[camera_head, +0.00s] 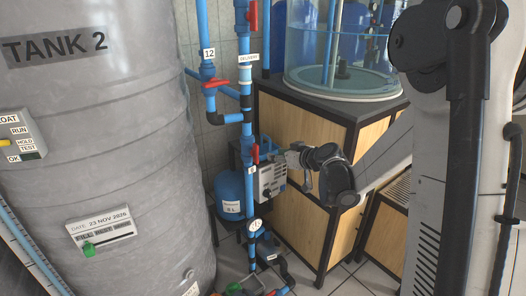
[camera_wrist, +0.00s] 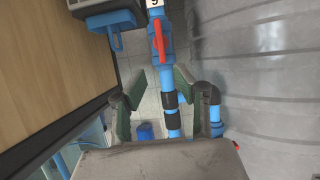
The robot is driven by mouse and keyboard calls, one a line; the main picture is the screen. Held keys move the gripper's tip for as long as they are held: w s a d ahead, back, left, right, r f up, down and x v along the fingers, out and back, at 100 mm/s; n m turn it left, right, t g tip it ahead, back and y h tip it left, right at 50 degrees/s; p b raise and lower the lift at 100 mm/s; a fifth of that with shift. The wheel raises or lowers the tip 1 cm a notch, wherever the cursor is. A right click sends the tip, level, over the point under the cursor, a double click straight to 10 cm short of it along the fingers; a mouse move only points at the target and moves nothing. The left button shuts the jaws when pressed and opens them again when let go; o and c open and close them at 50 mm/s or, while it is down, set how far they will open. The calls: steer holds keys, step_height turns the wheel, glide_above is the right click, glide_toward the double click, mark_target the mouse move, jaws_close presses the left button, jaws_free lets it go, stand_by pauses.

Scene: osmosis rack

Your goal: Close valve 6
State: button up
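A red valve handle (camera_head: 255,154) sits on the vertical blue pipe in the head view, with a small white tag (camera_head: 251,170) just below it, too small to read surely. The handle lies along the pipe. In the wrist view the red handle (camera_wrist: 159,40) also lies along the pipe, by a tag (camera_wrist: 155,3) that looks like 9, or 6 upside down. My gripper (camera_head: 297,166) is to the right of this valve in the head view. In the wrist view my gripper (camera_wrist: 161,79) has its fingers apart, empty, with the handle beyond the tips; they do not touch it.
The grey TANK 2 (camera_head: 100,150) stands close left of the pipe. A wooden cabinet (camera_head: 320,125) stands right and behind. A grey pump box (camera_head: 271,178) and a blue vessel (camera_head: 229,193) are behind the pipe. Another red handle (camera_head: 216,84) is higher, below tag 12.

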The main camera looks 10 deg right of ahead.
mark_target(258, 152)
steer(key=b+x, duration=0.1)
steer(key=x, duration=1.2)
steer(key=shift+w+a+f, duration=0.15)
steer(key=shift+w+a, duration=0.05)
steer(key=shift+a, duration=0.05)
jaws_close()
